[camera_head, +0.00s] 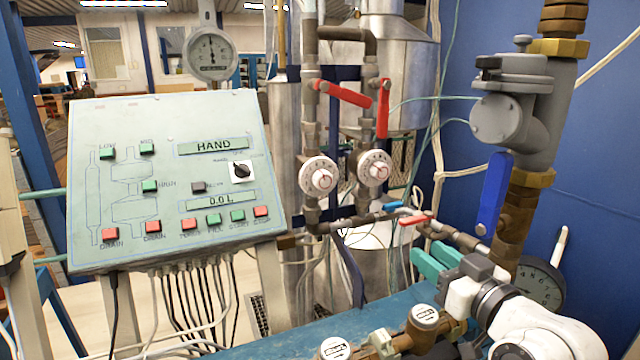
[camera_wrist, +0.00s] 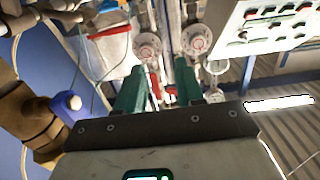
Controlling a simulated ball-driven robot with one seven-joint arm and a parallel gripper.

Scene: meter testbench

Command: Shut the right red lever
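The right red lever (camera_head: 383,108) hangs straight down along the right vertical pipe, above the right white dial (camera_head: 375,168). The left red lever (camera_head: 345,95) slants down to the right from the left pipe. My gripper (camera_head: 426,250) is low and to the right of both levers, in front of the lower pipes, touching neither. Its two teal fingers stand apart with nothing held. In the wrist view the open gripper (camera_wrist: 159,67) faces the pipes, which appear upside down. Small red lever parts show between the fingers there; their outlines are partly hidden.
A third red handle (camera_head: 415,219) and a small blue one sit on the lower pipe. A large blue lever (camera_head: 491,195) on a thick brass pipe stands to the right. The control panel (camera_head: 170,185) is at left. White-topped meters (camera_head: 425,316) are at the front.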

